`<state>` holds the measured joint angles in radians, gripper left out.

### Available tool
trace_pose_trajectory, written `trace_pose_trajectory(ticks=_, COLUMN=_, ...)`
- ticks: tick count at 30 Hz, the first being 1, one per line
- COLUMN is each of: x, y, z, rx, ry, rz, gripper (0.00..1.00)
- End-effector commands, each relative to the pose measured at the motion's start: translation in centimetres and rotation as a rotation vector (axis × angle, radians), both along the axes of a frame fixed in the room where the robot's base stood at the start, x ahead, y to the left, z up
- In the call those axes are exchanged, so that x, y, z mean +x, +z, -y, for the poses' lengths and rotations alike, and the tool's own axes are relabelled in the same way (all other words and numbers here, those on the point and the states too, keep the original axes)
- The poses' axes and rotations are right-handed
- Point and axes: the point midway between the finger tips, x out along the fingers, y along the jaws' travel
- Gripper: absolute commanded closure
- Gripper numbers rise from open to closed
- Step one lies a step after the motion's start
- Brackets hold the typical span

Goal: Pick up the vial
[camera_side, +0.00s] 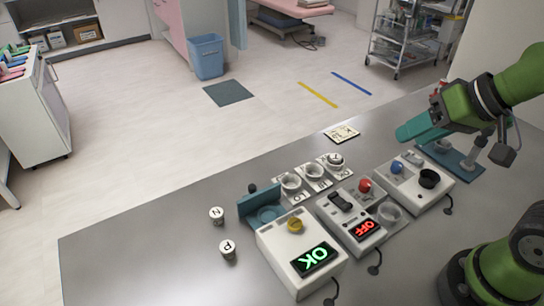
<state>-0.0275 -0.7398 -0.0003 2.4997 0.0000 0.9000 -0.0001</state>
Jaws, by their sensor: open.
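My gripper (412,130), with teal fingers on a green arm, hangs over the right side of the grey table, above and behind the white devices. It is open, and I see nothing held in it. I cannot tell for sure which item is the vial. Two small white cylinders with dark letters on top, one marked N (217,215) and one marked P (228,249), stand upright on the left of the table, far from my gripper. A pale upright piece (474,151) stands on a blue base (456,163) at the right, partly hidden by my arm.
Three white devices stand in a row: one with a green OK display (315,258), one with a red OFF display (366,229), and one with a blue knob (397,167). Several white cups on cards (313,171) and a teal holder (262,205) stand behind. The table's left front is clear.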

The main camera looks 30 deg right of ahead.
Motion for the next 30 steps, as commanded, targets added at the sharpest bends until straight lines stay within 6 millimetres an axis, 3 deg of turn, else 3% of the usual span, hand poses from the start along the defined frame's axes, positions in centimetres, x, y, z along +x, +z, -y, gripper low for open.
trace_pose_trajectory(ticks=4, x=1.1, y=-1.6, z=-3.3, rx=-0.008, ry=0.138, rz=-0.101, gripper=0.54)
trace_pose_trajectory(ticks=8, x=3.7, y=-2.3, z=-7.4, rx=-0.052, ry=0.278, rz=-0.18, gripper=0.54)
trace_pose_trajectory(ticks=15, x=8.8, y=-4.9, z=-16.9, rx=-0.193, ry=0.464, rz=-0.259, gripper=0.54)
trace_pose_trajectory(ticks=22, x=12.0, y=-8.3, z=-26.3, rx=-0.346, ry=0.556, rz=-0.231, gripper=0.54)
trace_pose_trajectory(ticks=25, x=13.4, y=-8.7, z=-28.8, rx=-0.382, ry=0.549, rz=-0.193, gripper=0.54)
trace_pose_trajectory(ticks=30, x=15.5, y=-7.3, z=-29.4, rx=-0.371, ry=0.486, rz=-0.143, gripper=0.54)
